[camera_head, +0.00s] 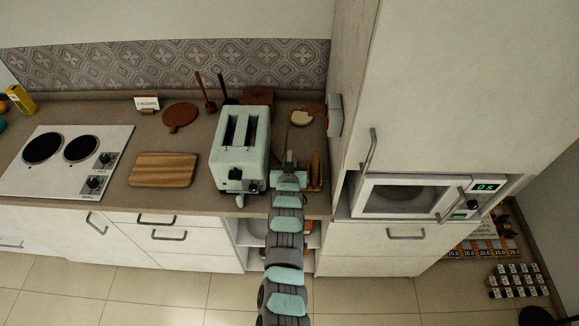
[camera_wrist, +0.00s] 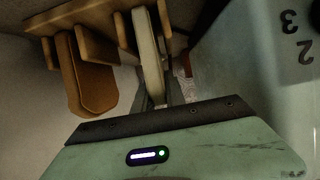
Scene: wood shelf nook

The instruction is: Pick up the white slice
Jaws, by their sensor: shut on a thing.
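The white slice (camera_wrist: 147,48) is pale and thin, and stands on edge in a wooden rack (camera_wrist: 92,14) in the wrist view. My gripper (camera_wrist: 153,98) is shut on its near end, with dark fingers on either side. A brown slice (camera_wrist: 92,85) stands in the rack just left of it. In the head view my gripper (camera_head: 289,160) is at the right side of the toaster (camera_head: 240,145), beside the rack (camera_head: 316,170). The white slice cannot be made out there. Whether it still touches the rack is unclear.
The pale green toaster also fills the right of the wrist view (camera_wrist: 255,65), close to my gripper. A tall cabinet (camera_head: 352,90) closes off the right. A cutting board (camera_head: 163,170) and stove (camera_head: 65,160) are left.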

